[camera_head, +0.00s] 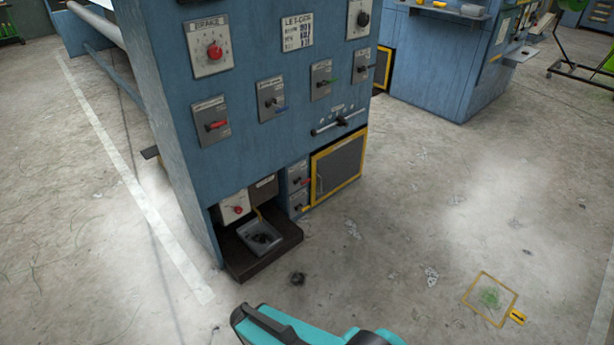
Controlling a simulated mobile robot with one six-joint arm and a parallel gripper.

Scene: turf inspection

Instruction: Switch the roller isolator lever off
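A blue machine cabinet (240,70) stands at upper centre, its front carrying several small lever plates. One plate has a red lever (216,125) lying roughly level. Low in an open recess sits a white box with a red knob (237,209). Small red-handled switches (300,181) are beside it. The plate labels are too small to read, so I cannot tell which is the roller isolator lever. Only teal parts of my arm show at the bottom edge; my gripper is not visible.
A dark step (262,268) with a grey tray-like unit (260,237) juts from the cabinet's foot. A yellow-framed door (340,168) is to its right. A yellow frame (490,298) lies on the floor at lower right. The concrete floor between is mostly clear.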

